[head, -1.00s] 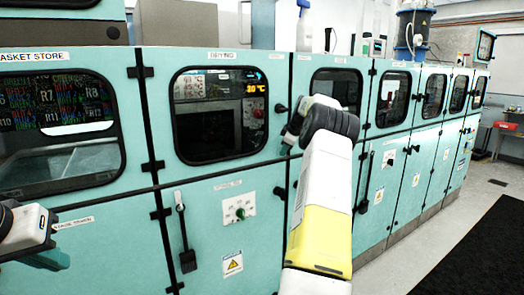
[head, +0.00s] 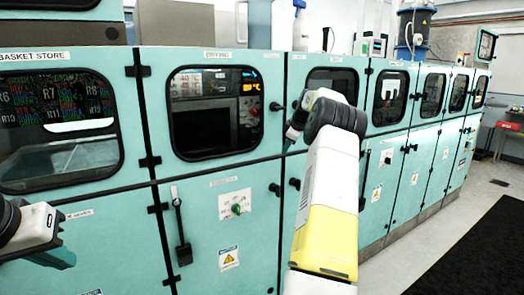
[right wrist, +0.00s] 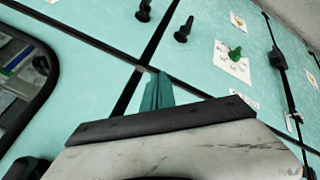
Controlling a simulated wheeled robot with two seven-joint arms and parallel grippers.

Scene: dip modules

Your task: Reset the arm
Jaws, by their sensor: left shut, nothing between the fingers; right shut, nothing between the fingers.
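My right arm reaches up the middle of the head view. Its gripper (head: 291,137) has green fingers in front of the cabinet, near the edge of the drying door (head: 217,60). In the right wrist view the green fingers (right wrist: 157,92) are together and empty, pointing at the teal cabinet front. I cannot tell whether they touch it. My left gripper (head: 62,258) is at the lower left edge of the head view, shut and empty before the lower panels. Its arm is mostly out of view.
A row of teal cabinets (head: 100,185) with dark windows runs from left to far right. The drying unit has a green knob (head: 236,208) and a black handle (head: 183,254). Dark knobs project from the panels. Open floor and a black mat (head: 465,255) lie at right.

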